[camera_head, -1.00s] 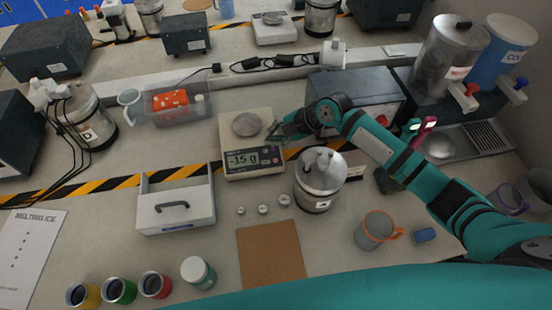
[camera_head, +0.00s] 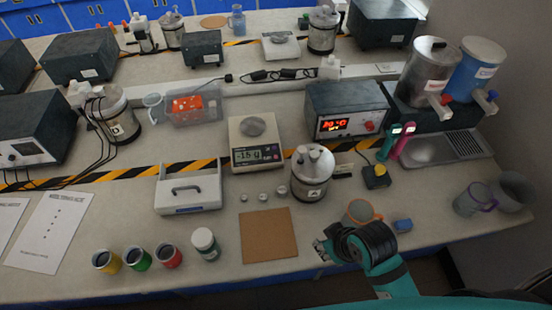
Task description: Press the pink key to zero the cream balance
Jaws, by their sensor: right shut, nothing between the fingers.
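The pink key is too small to make out on the panel. My right gripper (camera_head: 321,246) is shut and empty. It is at the bench's front side, right of the brown mat and well away from the balance. My left gripper is not in view.
A metal canister (camera_head: 311,178) stands to the right in front of the balance, with several small weights (camera_head: 263,197) beside it. A white handled box (camera_head: 188,190) is on the left. A brown mat (camera_head: 268,237) lies in front. A mug (camera_head: 360,211) is just behind my right gripper.

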